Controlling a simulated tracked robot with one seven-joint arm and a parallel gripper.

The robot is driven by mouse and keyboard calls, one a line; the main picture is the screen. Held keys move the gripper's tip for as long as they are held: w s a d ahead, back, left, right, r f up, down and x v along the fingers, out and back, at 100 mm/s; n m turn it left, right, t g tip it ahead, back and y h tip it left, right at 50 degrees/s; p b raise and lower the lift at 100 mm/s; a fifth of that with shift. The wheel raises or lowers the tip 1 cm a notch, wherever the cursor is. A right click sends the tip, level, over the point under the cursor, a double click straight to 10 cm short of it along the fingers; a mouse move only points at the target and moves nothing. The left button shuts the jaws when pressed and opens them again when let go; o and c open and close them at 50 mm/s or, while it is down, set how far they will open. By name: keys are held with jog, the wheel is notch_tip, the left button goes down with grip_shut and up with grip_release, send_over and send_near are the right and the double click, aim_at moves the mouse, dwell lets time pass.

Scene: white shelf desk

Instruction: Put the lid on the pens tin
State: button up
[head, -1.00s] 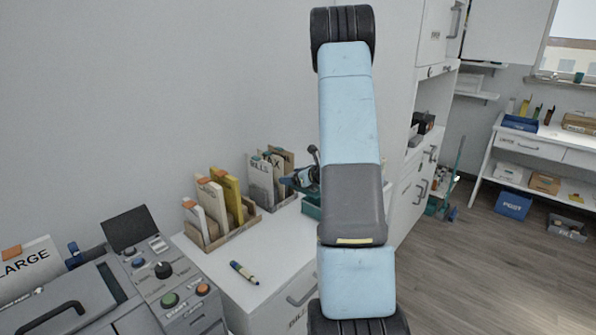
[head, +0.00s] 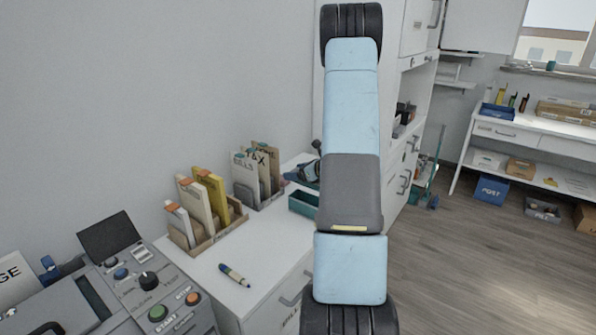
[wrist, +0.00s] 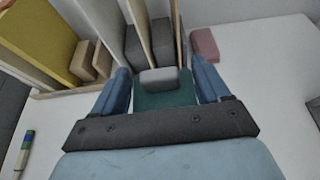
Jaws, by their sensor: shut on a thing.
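In the wrist view, my gripper (wrist: 163,90) has its blue fingers closed on both sides of a dark green flat piece (wrist: 160,100) with a grey block (wrist: 159,79) on top, which looks like the lid. In the head view, my arm covers most of the gripper, and only a blue and dark part (head: 303,172) shows at its left. A teal open-looking box (head: 303,204) sits just below that part, partly hidden by my arm. I cannot tell whether it is the pens tin. No tin labelled pens can be made out.
A file holder with yellow and cream folders (head: 205,240) and a BILLS and TAX holder (head: 257,180) stand along the wall. A marker (head: 234,275) lies on the white desk top (head: 262,240). A pink block (wrist: 204,44) lies beyond the gripper. A control panel machine (head: 140,280) is at left.

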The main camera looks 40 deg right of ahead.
jog(key=shift+s+f, duration=0.1)
jog(key=shift+f, duration=2.65)
jog(key=shift+f, duration=0.65)
jog(key=o, duration=1)
jog(key=shift+o, duration=0.2)
jog(key=shift+s+d, duration=0.1)
jog(key=v, duration=1.3)
jog(key=shift+s, duration=0.35)
jog(key=shift+r, duration=0.1)
